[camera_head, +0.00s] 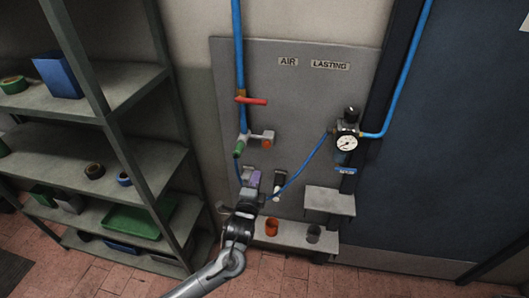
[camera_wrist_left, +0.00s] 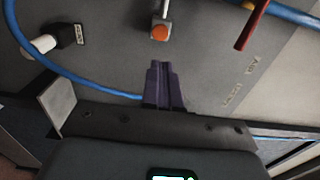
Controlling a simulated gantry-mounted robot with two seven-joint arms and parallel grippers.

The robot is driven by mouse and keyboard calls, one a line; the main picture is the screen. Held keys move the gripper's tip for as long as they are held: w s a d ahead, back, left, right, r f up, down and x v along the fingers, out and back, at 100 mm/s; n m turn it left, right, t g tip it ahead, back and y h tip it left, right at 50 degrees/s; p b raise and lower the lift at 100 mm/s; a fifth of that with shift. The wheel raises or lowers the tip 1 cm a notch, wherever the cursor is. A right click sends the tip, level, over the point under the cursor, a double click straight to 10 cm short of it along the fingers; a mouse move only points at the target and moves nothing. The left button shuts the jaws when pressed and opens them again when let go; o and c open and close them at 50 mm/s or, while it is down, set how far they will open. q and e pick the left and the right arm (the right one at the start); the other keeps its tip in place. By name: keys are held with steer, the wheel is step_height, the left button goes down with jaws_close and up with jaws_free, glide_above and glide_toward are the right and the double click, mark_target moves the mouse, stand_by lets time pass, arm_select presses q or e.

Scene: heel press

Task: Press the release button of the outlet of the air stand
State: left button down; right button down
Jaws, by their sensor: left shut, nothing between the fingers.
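The air stand is a grey panel (camera_head: 300,95) with AIR and LASTING labels. Its outlet (camera_head: 256,137) is a small grey fitting below the blue pipe, with a green part at its left and an orange-red release button (camera_head: 267,143) at its right end. In the left wrist view the orange button (camera_wrist_left: 160,32) faces the camera, beyond the fingertips. My left gripper (camera_head: 254,176) has purple fingers and is below the outlet, apart from the button. Its fingers (camera_wrist_left: 162,66) are shut and empty. My right gripper is in neither view.
A red valve handle (camera_head: 252,100) sits above the outlet. A gauge (camera_head: 346,142) with a regulator is at the right. A blue hose (camera_head: 303,166) crosses the panel near my gripper. A shelf rack (camera_head: 105,155) stands at the left; an orange cup (camera_head: 272,227) is on a low ledge.

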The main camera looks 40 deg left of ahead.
mark_target(266, 146)
arm_select(q)
steer(key=b+x, duration=0.1)
steer(key=x, duration=1.2)
steer(key=shift+w+a+b, duration=0.15)
steer(key=shift+w+b, duration=0.2)
